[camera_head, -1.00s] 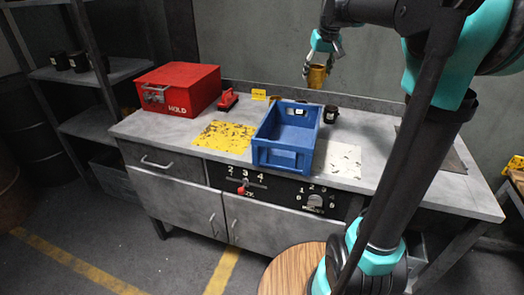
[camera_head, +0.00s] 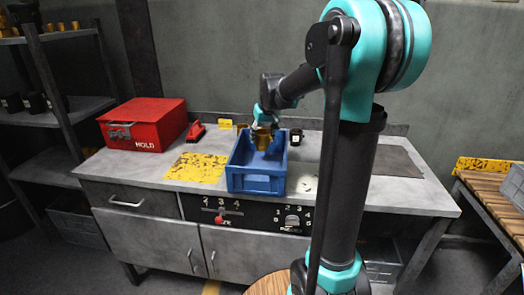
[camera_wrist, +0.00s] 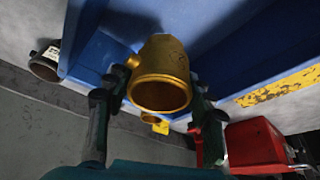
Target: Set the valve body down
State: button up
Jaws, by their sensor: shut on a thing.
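The brass valve body (camera_head: 262,142) is a short, hollow, golden piece. My gripper (camera_head: 263,127) is shut on it and holds it at the opening of the blue bin (camera_head: 256,184). I cannot tell whether it touches the bin floor. In the wrist view the valve body (camera_wrist: 160,75) sits between the two dark fingers, its round open end facing the camera, with a small side stub at left. The blue bin wall (camera_wrist: 225,35) fills much of the picture behind it.
A dark cup (camera_head: 296,137) stands right of the bin. A yellow tag (camera_head: 225,123) stands behind. The bench's right side (camera_head: 397,190) is mostly clear.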

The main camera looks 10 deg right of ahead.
aim_at(262, 149)
jog(key=shift+f, duration=3.05)
jog(key=shift+f, duration=0.1)
jog(key=o, duration=1.5)
jog(key=shift+o, duration=0.2)
jog(key=v, duration=1.2)
